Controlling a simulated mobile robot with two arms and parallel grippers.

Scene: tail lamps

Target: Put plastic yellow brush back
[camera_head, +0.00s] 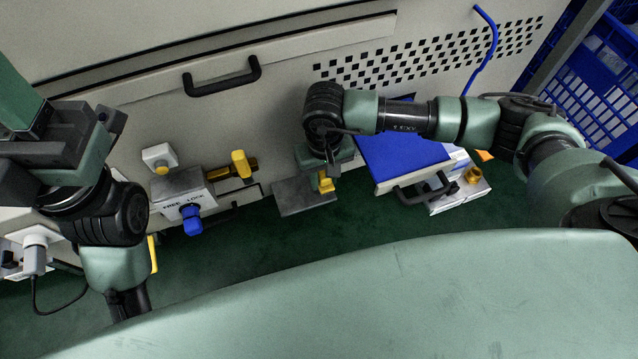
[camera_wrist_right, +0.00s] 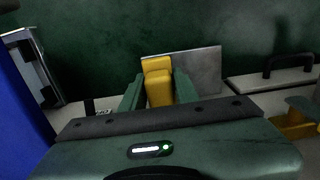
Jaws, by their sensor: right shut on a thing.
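The yellow plastic brush (camera_wrist_right: 158,82) is between the two fingers of my right gripper (camera_wrist_right: 159,92), which is shut on it. In the head view, a small part of the brush (camera_head: 326,184) shows below my right gripper (camera_head: 325,170). A flat grey plate (camera_head: 300,196) is right beside or behind the brush; whether they touch is unclear. The plate also shows behind the brush in the right wrist view (camera_wrist_right: 205,72). My left arm enters at the left of the head view, but its fingers do not show.
A grey-white fixture (camera_head: 183,188) with a blue knob (camera_head: 191,219) and a yellow-handled part (camera_head: 241,164) stands left of the plate. A blue-topped box (camera_head: 402,158) with a black handle is to the right. Green floor (camera_head: 260,250) is bare in front. A blue crate (camera_head: 602,75) is far right.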

